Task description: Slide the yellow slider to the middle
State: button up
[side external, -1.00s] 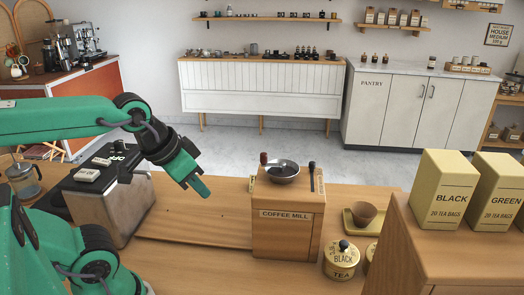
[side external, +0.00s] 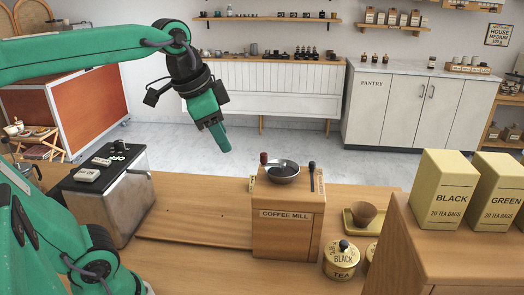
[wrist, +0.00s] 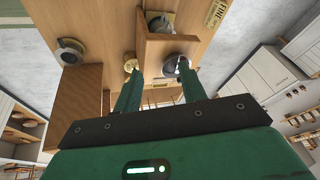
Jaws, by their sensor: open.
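My gripper (side external: 223,146) hangs in the air behind and to the left of the coffee mill (side external: 283,235), above the mill's height in the side view. In the wrist view its two green fingers (wrist: 158,74) stand apart with nothing held between them. A yellow plate lettered FINE (wrist: 216,13) shows at the top of the wrist view. A thin yellow edge (side external: 252,184) shows at the mill's left side in the side view. I cannot pick out the yellow slider for sure in either view.
A black-topped machine (side external: 106,165) stands left. A tea tin (side external: 341,262), a cup (side external: 364,214) and a cabinet with tea boxes (side external: 448,190) stand right.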

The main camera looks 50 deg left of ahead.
jog(key=w+a+r+m+g, duration=0.2)
jog(key=w+m, duration=0.7)
jog(key=w, duration=0.5)
jog(key=w+a+f+m+g, duration=0.1)
jog(key=w+f+m, duration=0.2)
jog(key=w+m, duration=0.3)
jog(key=w+a+f+m+g, duration=0.1)
jog(key=w+f+m+g, duration=0.1)
jog(key=w+f+m, duration=0.35)
notch_tip(320, 180, down, 14)
jog(key=w+n, duration=0.1)
jog(key=shift+w, duration=0.4)
jog(key=shift+f, duration=5.9)
grip_shut()
